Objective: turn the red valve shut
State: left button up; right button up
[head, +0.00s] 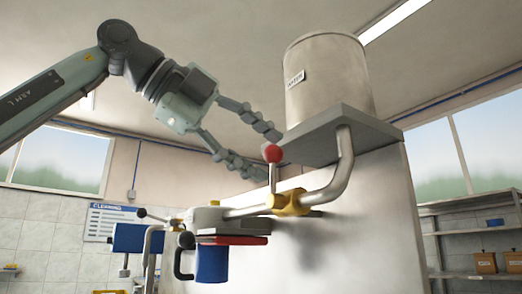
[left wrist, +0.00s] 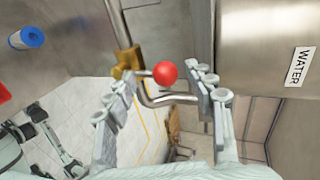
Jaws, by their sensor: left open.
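The red valve has a round red knob (head: 272,153) on a lever that stands up from a yellow valve body (head: 290,203) on a grey pipe. The knob also shows in the left wrist view (left wrist: 165,73), with the yellow body (left wrist: 127,62) to its left. My left gripper (head: 267,156) is open, its fingers spread above and below the knob in the head view. In the left wrist view the knob appears between the two fingertips. I see no clear contact. What looks like my right gripper (left wrist: 36,125) shows small at lower left there.
A metal tank (head: 325,85) marked WATER stands on a grey shelf (head: 330,135) just right of the gripper. Shelves (head: 470,232) stand at right.

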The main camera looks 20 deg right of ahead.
pick_arm(q)
jog(key=v, duration=1.1)
jog(key=shift+a, duration=0.25)
jog(key=shift+s, duration=0.15)
